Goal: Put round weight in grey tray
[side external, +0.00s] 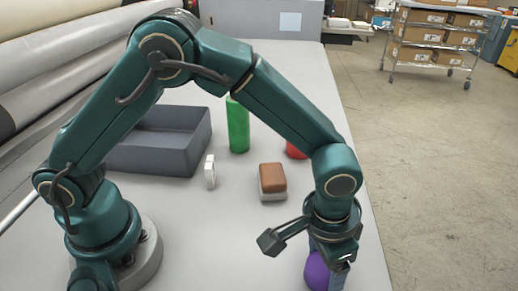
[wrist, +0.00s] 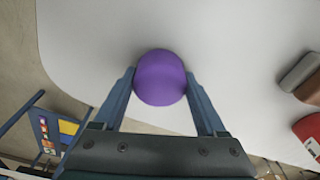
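A purple ball (wrist: 160,76), the likely round weight, is between the two fingers of my gripper (wrist: 160,92) in the wrist view. The fingertips lie close against its left and right sides. I cannot tell whether they press on it. In the side external view the ball (side external: 316,271) is low at the table's right front, partly hidden by my gripper. I cannot tell whether it rests on the table. The grey tray (side external: 150,160) is an open box at the back left, partly behind my arm. Its visible inside looks empty.
A green cylinder (side external: 238,128) stands right of the tray. A small white piece (side external: 210,172) stands before it. A red object (side external: 296,151) is partly behind my arm. The table's right edge is near my gripper.

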